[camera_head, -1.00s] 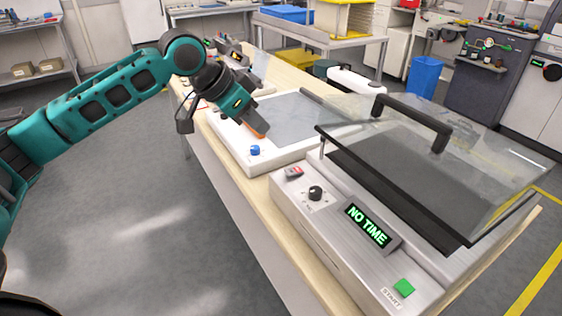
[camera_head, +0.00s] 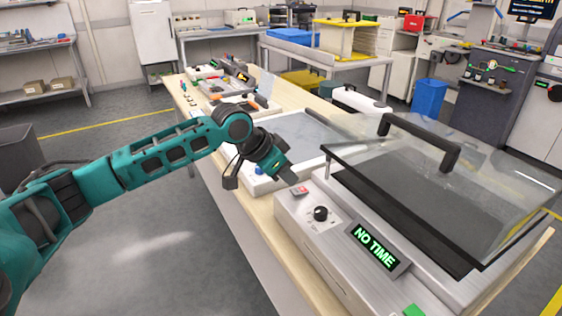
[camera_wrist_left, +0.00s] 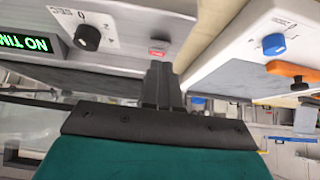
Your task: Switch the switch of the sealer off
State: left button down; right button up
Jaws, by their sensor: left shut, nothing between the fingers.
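The sealer (camera_head: 335,262) is a silver box on the wooden bench, with a raised clear lid (camera_head: 420,165) and a green "NO TIME" display (camera_head: 375,248). Its small red switch (camera_head: 300,190) sits at the left end of the front panel, beside a black knob (camera_head: 320,213). In the left wrist view the switch (camera_wrist_left: 157,52) lies just beyond the fingertips. My left gripper (camera_head: 291,180) is shut and empty, with its tips close above the switch in the head view; contact cannot be told. In the wrist view the shut fingers (camera_wrist_left: 160,75) point at it. My right gripper is not in view.
A white device (camera_head: 262,186) with a blue knob (camera_wrist_left: 273,44) stands next to the sealer, partly behind my left gripper. Several tools lie farther back on the bench. Floor left of the bench is clear.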

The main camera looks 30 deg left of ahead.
aim_at(292, 191)
pick_arm(q)
jog(key=shift+s+a+f, duration=0.1)
jog(key=shift+s+f, duration=0.05)
jog(key=shift+f, duration=0.75)
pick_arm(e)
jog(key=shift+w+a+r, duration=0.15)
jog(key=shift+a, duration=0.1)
pick_arm(q)
jog(key=shift+s+a+f+t+h, duration=0.15)
jog(key=shift+f+t+h, duration=0.1)
jog(key=shift+f, duration=0.15)
jog(key=shift+s+d+f+t+h, duration=0.1)
jog(key=shift+s+f+t+h, duration=0.05)
jog(key=shift+f+t, duration=0.15)
jog(key=shift+w+r, duration=0.1)
jog(key=shift+r, duration=0.1)
jog(key=shift+r+p, duration=0.75)
jog(key=shift+p, duration=0.25)
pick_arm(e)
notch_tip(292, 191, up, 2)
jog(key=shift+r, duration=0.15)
